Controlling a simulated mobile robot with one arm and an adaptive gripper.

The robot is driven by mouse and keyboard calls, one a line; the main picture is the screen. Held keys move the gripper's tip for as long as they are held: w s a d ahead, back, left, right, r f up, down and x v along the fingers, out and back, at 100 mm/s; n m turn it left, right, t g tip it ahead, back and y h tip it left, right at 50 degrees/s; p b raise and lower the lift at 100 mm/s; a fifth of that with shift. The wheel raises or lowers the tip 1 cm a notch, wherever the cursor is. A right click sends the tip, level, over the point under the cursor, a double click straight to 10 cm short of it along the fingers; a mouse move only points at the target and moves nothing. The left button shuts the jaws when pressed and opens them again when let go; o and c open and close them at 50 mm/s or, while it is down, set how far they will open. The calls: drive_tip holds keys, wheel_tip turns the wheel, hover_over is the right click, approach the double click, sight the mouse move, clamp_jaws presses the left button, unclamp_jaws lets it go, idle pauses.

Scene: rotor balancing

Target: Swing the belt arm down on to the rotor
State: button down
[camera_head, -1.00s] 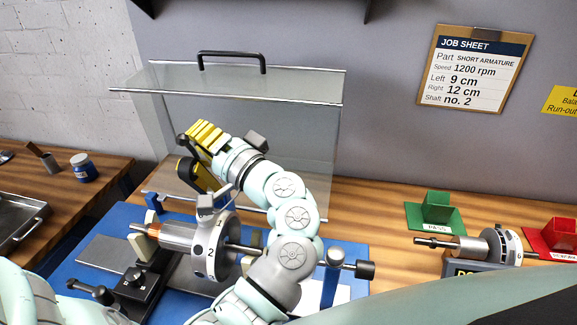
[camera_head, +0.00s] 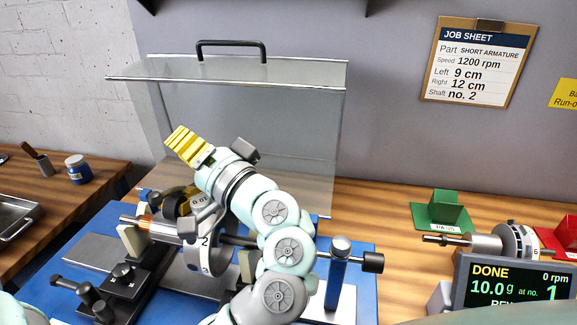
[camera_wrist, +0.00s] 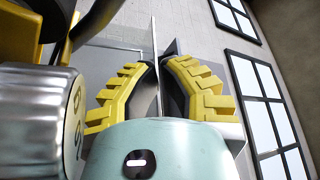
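The rotor (camera_head: 165,229), with a copper winding and a numbered disc (camera_head: 207,262), lies across the blue balancing machine (camera_head: 85,225). The belt arm (camera_head: 181,201), yellow and black, is low over the rotor just behind the disc, partly hidden by my arm; I cannot tell whether it touches the rotor. My gripper (camera_head: 188,146) is above and behind the belt arm, pointing up and left. In the wrist view my gripper (camera_wrist: 160,65) has its yellow fingers close together, with a narrow empty gap. A large metal part (camera_wrist: 40,115) fills the left of that view.
A clear hood (camera_head: 230,75) with a black handle stands behind the machine. The display (camera_head: 512,285) reads DONE, 10.0 g at no. 1, 0 rpm. Green (camera_head: 440,215) and red (camera_head: 566,235) trays and another rotor (camera_head: 490,243) are at the right.

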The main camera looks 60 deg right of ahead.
drive_tip(key=v, duration=1.2)
drive_tip(key=shift+s, duration=0.1)
